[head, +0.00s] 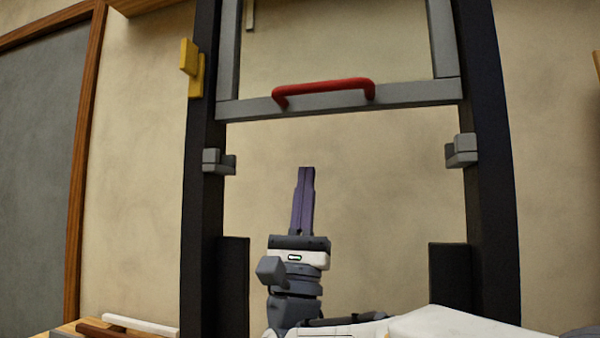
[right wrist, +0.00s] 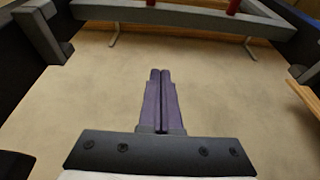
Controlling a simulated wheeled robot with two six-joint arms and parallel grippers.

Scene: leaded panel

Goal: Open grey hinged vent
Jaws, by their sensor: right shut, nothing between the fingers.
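The grey hinged vent (head: 420,93) is a grey frame with a red handle (head: 323,86) along its bottom bar, set high between two dark posts. In the right wrist view, the vent's grey bar (right wrist: 190,17) crosses the top, with parts of the red handle (right wrist: 233,6) at the upper edge. My right gripper (head: 306,172) points upward below the vent, apart from the bar and handle. Its purple fingers (right wrist: 161,75) are shut together with nothing between them. My left gripper is not in view.
Dark posts (head: 204,150) and (head: 488,180) stand on both sides. Grey blocks (head: 218,161) and (head: 462,150) stick out from their inner sides. A yellow latch-like piece (head: 192,68) sits on the left post. The space between the posts below the vent is open.

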